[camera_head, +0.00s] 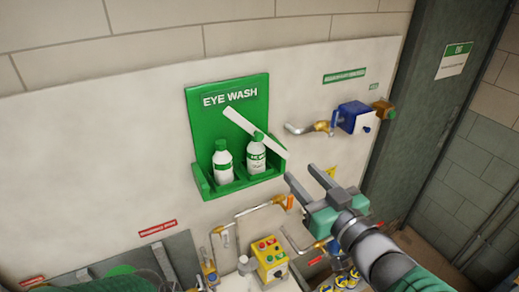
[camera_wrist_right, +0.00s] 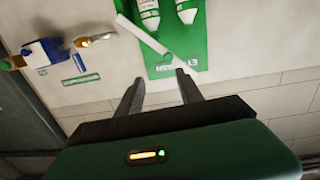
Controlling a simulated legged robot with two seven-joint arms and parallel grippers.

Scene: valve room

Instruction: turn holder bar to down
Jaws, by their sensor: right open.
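The white holder bar (camera_head: 252,131) slants across the front of the green eye wash station (camera_head: 228,92), from upper left down to lower right, over the tops of two white bottles. In the right wrist view the bar (camera_wrist_right: 142,35) also lies diagonally across the green board. My right gripper (camera_head: 306,183) is open and empty, below and to the right of the bar's lower right end, with a visible gap in the head view. Its two fingers (camera_wrist_right: 158,92) point toward the station in the wrist view. My left gripper is not in view.
A blue box (camera_head: 356,118) with a brass fitting is on the wall to the right. Pipes with orange handles and a yellow control box (camera_head: 270,260) are below the station. A grey door (camera_head: 430,80) stands at far right.

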